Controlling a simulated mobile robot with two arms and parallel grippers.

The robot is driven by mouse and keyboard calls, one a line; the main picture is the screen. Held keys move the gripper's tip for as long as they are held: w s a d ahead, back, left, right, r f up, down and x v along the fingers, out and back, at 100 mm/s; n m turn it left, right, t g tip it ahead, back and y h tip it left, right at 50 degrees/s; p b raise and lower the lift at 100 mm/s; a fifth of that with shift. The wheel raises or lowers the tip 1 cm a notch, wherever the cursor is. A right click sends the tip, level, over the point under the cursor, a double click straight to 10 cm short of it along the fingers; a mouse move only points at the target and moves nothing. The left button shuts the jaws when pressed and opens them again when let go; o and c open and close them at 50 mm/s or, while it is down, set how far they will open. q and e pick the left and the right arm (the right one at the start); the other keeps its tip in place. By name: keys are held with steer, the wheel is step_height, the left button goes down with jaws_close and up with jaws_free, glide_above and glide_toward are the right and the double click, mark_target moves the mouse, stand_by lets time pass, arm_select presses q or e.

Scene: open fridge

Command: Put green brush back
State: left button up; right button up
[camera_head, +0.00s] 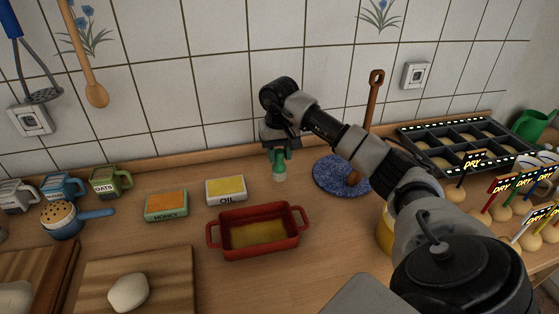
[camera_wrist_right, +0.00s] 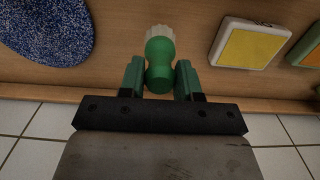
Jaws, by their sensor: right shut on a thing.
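My right gripper (camera_head: 279,156) is shut on the green brush (camera_wrist_right: 159,62), whose pale bristle end (camera_head: 279,175) points down. It is held above the wooden counter near the wall, right of the oil dish. The oil dish (camera_head: 226,189) is white with a yellow top; it also shows in the right wrist view (camera_wrist_right: 250,44), apart from the brush. The honey dish (camera_head: 166,205) is green with an orange top and stands to its left. My left gripper is in neither view.
A red baking tray (camera_head: 259,250) with yellow inside stands in front of the oil dish. A blue speckled round mat (camera_head: 330,175) lies to the right. A dark compartment tray (camera_head: 461,137) stands at the back right. Dough (camera_head: 128,292) sits on a board at front left.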

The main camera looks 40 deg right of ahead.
mark_target(280, 167)
step_height(280, 167, down, 3)
steer(key=shift+f+p, duration=0.2)
steer(key=shift+p, duration=0.2)
steer(key=shift+f, duration=0.15)
steer(key=o, duration=0.9)
steer(key=shift+o, duration=0.2)
